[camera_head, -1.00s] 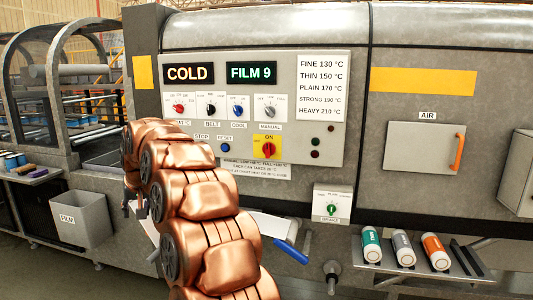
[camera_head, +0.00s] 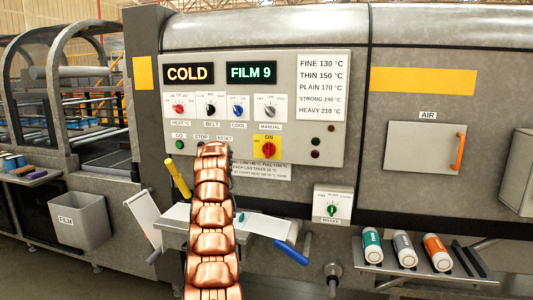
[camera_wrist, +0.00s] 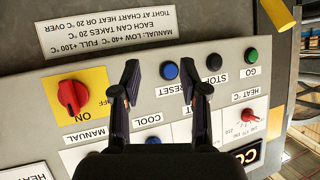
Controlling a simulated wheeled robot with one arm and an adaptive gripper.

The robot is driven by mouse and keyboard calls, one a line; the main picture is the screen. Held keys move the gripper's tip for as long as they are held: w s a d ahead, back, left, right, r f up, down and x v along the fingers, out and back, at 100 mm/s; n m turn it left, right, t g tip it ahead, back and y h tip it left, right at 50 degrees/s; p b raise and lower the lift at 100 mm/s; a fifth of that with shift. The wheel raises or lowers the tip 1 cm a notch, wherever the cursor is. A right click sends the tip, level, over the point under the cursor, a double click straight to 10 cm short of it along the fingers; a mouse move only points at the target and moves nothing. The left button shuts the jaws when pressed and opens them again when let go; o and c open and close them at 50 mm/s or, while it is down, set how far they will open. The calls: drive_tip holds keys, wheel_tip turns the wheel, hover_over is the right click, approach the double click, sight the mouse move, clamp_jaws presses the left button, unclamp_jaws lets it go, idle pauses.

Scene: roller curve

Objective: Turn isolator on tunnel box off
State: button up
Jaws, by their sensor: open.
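The isolator (camera_head: 268,148) is a red rotary knob on a yellow plate, low on the grey tunnel box panel (camera_head: 330,135). Its handle stands about upright, in line with the ON label. In the wrist view, turned upside down, the red isolator knob (camera_wrist: 72,96) is left of my gripper (camera_wrist: 166,84). My gripper is open and empty, with its dark fingers pointing at the panel around the blue RESET button (camera_wrist: 169,70). I cannot tell whether they touch the panel. In the head view my copper arm hides the gripper, left of the isolator.
HEAT, BELT, COOL and MANUAL dials (camera_head: 226,107) sit above the isolator. A yellow handle (camera_head: 179,180) is left of my arm. A BRAKE switch box (camera_head: 332,204) and a shelf (camera_head: 425,262) with three rolls are at lower right. A film bin (camera_head: 78,220) stands left.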

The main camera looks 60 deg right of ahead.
drive_tip(key=s+d+m+g+h, duration=0.1)
drive_tip(key=s+d+h, duration=0.3)
drive_tip(key=s+d, duration=0.3)
drive_tip(key=m+h, duration=0.1)
drive_tip(key=h, duration=0.2)
approach(267, 149)
drive_tip(key=d, duration=0.1)
drive_tip(key=d+p, duration=0.1)
drive_tip(key=w+d+p, duration=0.1)
drive_tip(key=p, duration=0.1)
drive_tip(key=d+p, duration=0.1)
drive_tip(key=shift+w+r+g, duration=0.2)
drive_tip(key=shift+w+g, duration=0.1)
drive_tip(key=shift+g, duration=0.1)
drive_tip(key=shift+p+x, duration=1)
drive_tip(key=shift+p, duration=0.1)
drive_tip(key=shift+w+d+f, duration=0.2)
drive_tip(key=shift+w+d, duration=0.05)
drive_tip(key=shift+p+x, duration=0.75)
drive_tip(key=shift+x, duration=0.1)
drive_tip(key=shift+w+d, duration=0.1)
drive_tip(key=shift+d, duration=0.15)
